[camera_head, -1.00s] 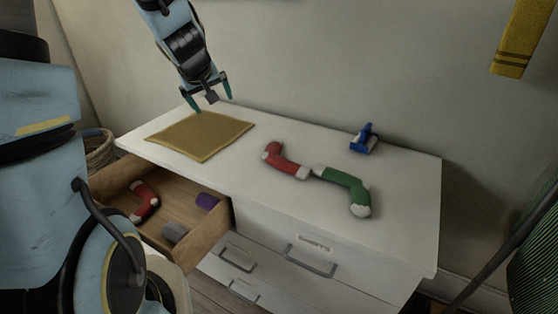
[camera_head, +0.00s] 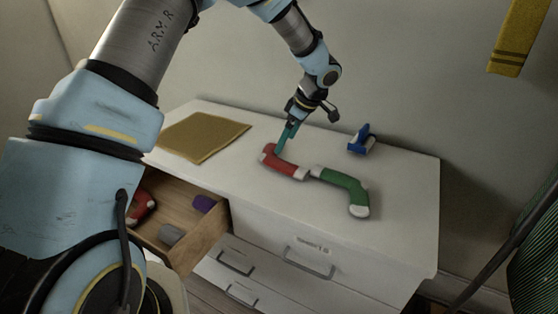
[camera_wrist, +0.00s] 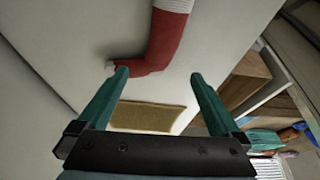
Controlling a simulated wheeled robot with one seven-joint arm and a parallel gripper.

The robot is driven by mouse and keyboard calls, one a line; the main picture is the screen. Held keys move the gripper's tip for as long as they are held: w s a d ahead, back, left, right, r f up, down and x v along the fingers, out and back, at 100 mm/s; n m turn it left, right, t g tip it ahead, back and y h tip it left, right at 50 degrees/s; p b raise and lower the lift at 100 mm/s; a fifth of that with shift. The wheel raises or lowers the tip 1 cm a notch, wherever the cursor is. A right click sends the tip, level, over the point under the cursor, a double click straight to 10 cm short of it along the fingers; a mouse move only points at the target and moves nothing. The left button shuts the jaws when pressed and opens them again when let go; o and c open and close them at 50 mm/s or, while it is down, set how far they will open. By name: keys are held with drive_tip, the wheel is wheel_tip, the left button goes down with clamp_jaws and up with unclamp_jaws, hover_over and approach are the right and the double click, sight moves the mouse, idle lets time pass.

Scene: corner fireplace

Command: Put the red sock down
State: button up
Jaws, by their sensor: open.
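A red sock (camera_head: 284,164) with white ends lies on the white dresser top, left of a green sock (camera_head: 345,186). My gripper (camera_head: 280,150) is just over the left end of this red sock. In the wrist view my gripper (camera_wrist: 158,75) has its two teal fingers apart, with the red sock (camera_wrist: 165,48) in front of them and part of it between the tips. I cannot tell whether a finger touches it. Another red sock (camera_head: 141,206) lies in the open drawer (camera_head: 206,236), partly hidden by my arm.
A mustard cloth (camera_head: 204,135) lies flat at the left of the dresser top (camera_head: 404,200). A blue object (camera_head: 362,140) stands near the back edge. The right end of the top is clear.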

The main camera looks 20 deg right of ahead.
sight(277, 160)
drive_tip(key=p+x, duration=0.2)
drive_tip(key=x, duration=0.7)
